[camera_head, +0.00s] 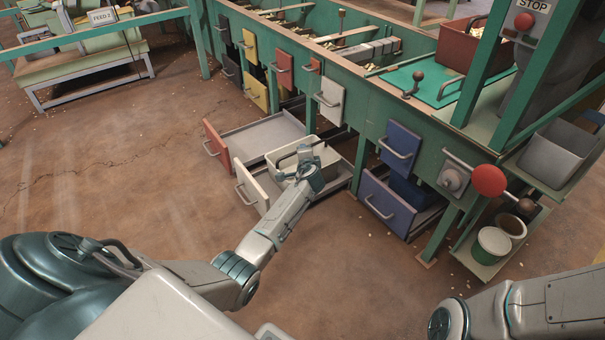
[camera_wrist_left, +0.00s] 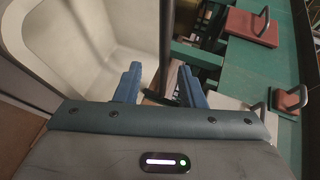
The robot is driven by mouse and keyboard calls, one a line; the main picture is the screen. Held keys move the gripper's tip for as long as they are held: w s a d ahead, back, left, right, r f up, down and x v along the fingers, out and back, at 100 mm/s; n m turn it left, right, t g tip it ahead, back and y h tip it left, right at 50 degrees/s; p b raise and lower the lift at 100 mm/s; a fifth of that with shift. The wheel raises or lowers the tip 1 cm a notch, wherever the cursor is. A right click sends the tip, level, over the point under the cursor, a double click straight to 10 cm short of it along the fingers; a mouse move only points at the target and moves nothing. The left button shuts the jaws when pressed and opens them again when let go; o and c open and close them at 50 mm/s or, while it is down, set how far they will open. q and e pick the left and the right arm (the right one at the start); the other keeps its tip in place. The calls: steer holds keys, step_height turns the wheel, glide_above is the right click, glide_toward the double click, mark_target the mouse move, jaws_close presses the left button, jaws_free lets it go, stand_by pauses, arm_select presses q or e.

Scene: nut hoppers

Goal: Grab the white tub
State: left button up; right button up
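In the left wrist view the tub (camera_wrist_left: 93,42) fills the upper left, and the dark bar (camera_wrist_left: 164,45) runs up between my fingers. My left gripper (camera_head: 306,156) is over the tub's right side; in the wrist view its blue fingers (camera_wrist_left: 158,86) are apart, one on each side of the bar. I cannot tell whether either touches it. My right gripper is out of view; only part of that arm shows at lower right.
A drawer with a red front (camera_head: 217,146) is open beyond, and a blue-fronted drawer (camera_head: 387,205) holding a blue tub (camera_head: 410,187) is open to the right. The green hopper bench (camera_head: 375,105) rises behind. A red knob (camera_head: 489,180) sticks out at right. The floor at left is clear.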

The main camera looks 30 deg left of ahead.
arm_select(q)
steer(key=b+x, duration=0.4)
steer(key=x, duration=0.1)
steer(key=shift+a, duration=0.15)
steer(key=shift+w+a, duration=0.35)
steer(key=shift+w, duration=0.1)
jaws_close()
